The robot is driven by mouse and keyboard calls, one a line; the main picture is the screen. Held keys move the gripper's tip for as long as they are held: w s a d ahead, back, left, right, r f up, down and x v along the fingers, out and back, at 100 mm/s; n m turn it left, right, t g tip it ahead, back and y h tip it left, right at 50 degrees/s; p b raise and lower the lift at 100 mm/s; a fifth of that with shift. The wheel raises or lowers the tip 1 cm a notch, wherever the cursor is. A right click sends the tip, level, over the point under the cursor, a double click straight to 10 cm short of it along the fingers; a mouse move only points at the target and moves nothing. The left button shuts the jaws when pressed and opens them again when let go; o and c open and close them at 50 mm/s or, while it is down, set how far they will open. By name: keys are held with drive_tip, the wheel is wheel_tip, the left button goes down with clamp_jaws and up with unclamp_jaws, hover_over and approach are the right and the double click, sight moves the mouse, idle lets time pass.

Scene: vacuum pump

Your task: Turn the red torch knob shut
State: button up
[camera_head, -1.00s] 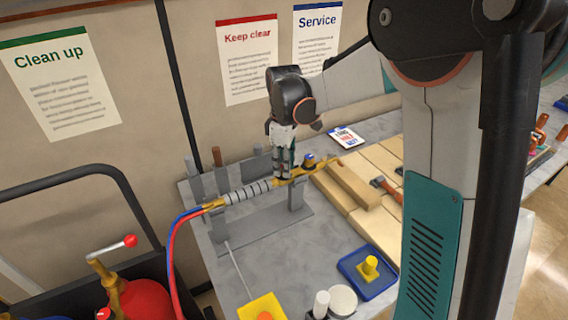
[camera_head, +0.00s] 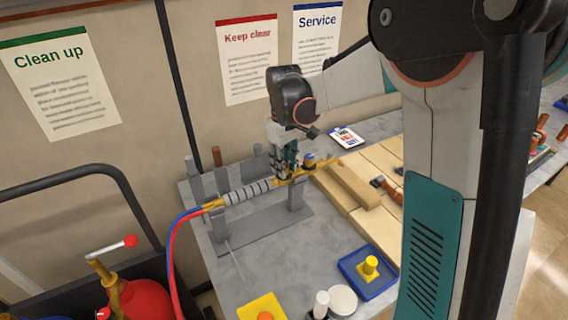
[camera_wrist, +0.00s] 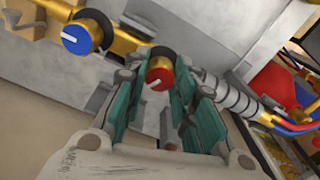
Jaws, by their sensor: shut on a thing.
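The brass torch with a grey ribbed grip (camera_head: 246,191) lies across upright grey supports on the workbench. Its red knob (camera_wrist: 159,75) has a white pointer mark and sits between my fingers in the wrist view; the head view hides it. My gripper (camera_wrist: 161,88) is shut on the red knob, with a teal finger pad on each side. In the head view my gripper (camera_head: 286,172) points down onto the torch. A blue knob (camera_wrist: 87,32) with a white mark sits apart from my fingers; it also shows in the head view (camera_head: 309,160).
Blue and red hoses (camera_head: 174,240) run from the torch's left end down to a cart with a red cylinder (camera_head: 147,300). Wooden boards (camera_head: 372,170) lie to the right. A blue tray (camera_head: 368,287) and a yellow block (camera_head: 262,307) stand in front.

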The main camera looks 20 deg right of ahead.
drive_tip(key=m, duration=1.2)
idle(0.5)
drive_tip(key=o, duration=1.1)
wheel_tip(320, 180, up, 12)
idle(0.3)
